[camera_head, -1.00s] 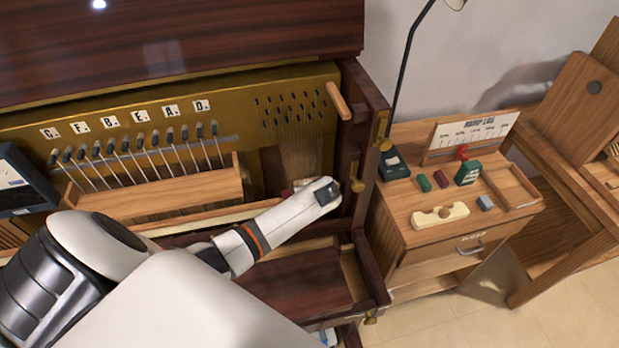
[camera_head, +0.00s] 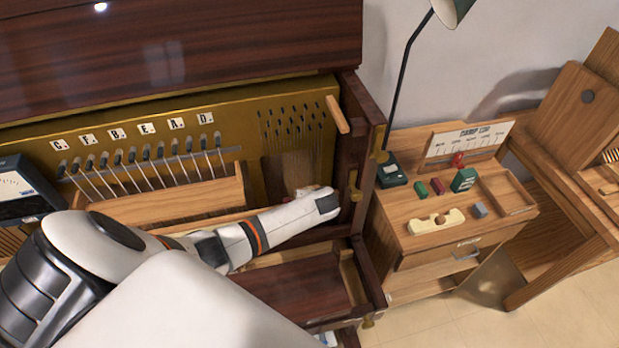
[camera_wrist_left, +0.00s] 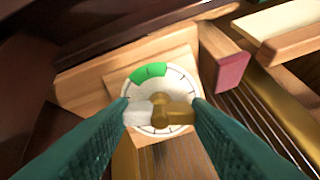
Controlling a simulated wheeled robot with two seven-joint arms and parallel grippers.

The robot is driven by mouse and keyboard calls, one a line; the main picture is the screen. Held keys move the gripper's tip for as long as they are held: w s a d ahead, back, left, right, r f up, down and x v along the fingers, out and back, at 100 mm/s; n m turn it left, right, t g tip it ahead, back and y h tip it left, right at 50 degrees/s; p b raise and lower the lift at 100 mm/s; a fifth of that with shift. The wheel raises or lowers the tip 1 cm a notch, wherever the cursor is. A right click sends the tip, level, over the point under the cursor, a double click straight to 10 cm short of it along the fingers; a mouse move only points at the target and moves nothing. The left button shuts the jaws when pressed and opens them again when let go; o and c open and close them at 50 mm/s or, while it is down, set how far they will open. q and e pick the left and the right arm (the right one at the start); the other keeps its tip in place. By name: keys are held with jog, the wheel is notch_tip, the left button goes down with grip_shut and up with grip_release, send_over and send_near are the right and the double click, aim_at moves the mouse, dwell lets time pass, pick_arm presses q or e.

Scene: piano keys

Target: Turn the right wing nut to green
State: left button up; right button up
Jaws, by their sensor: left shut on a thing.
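The wing nut (camera_wrist_left: 172,114) is in the left wrist view, on a round white dial (camera_wrist_left: 178,82) with tick marks. It has a brass wing on the right and a pale part on the left, lying roughly level across the dial. A green sector (camera_wrist_left: 148,73) is at the dial's top, apart from the wings. My left gripper (camera_wrist_left: 160,106) is shut on the wing nut, with green fingers at both sides. In the head view my left arm reaches to the piano's right inner side; its fingers and the nut are hidden there. My right gripper is not in view.
A wooden side wall (camera_head: 362,150) with brass fittings is close on the right. A small cabinet (camera_head: 425,245) with small items stands beyond it.

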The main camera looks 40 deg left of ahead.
pick_arm(q)
jog(key=shift+r+m+p, duration=0.25)
jog(key=shift+m+p, duration=0.25)
jog(key=shift+p, duration=0.2)
jog(key=shift+m+p, duration=0.6)
jog(key=shift+m, duration=0.3)
jog(key=shift+f+m, duration=0.25)
jog(key=shift+m, duration=0.15)
